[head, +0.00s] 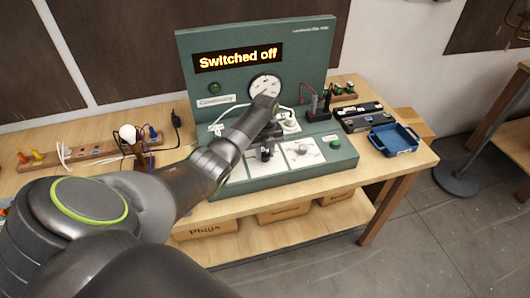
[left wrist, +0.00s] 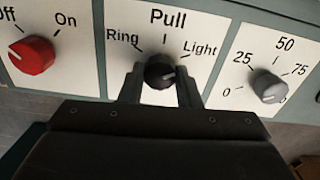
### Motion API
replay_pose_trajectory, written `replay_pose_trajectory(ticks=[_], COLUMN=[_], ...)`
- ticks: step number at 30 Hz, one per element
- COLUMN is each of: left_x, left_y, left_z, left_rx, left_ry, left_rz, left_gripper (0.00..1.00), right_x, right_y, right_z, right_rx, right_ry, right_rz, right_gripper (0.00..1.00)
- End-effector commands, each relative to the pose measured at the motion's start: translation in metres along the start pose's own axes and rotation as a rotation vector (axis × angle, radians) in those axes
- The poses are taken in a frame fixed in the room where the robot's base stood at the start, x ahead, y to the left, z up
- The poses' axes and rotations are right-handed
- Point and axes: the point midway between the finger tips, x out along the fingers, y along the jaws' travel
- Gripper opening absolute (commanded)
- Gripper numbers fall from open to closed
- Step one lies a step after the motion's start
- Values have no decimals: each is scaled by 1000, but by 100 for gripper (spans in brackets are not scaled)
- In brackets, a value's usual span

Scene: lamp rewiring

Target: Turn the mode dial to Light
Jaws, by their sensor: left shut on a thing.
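The mode dial is a small black knob (left wrist: 159,70) on a white plate (left wrist: 165,17) marked Ring, Pull and Light. A pale mark shows on the right side of the knob, towards the Light side; its exact angle is hard to read. My left gripper (left wrist: 160,88) has one finger on each side of the knob and is shut on it. In the head view my left gripper (head: 266,152) is at the front of the green test panel (head: 300,55), and my arm partly hides the dial. My right gripper is not in view.
A red Off/On knob (left wrist: 32,55) is left of the dial and a grey numbered knob (left wrist: 268,86) is right. The panel display (head: 238,58) reads "Switched off". A blue tray (head: 393,139) and a bulb (head: 127,133) stand on the bench.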

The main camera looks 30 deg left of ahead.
Motion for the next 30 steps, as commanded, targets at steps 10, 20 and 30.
replay_pose_trajectory(ticks=[10, 20, 30], left_x=[-2, -1, -4], left_y=[-2, -1, 0], left_z=[1, 1, 1], left_rx=[16, 14, 13], left_ry=[-3, -2, -1], left_rz=[-4, -2, -1], left_gripper=[7, 52, 52], right_x=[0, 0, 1], right_y=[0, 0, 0], right_z=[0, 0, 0], right_rx=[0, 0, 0], right_ry=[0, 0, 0], right_rz=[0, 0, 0], right_gripper=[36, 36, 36])
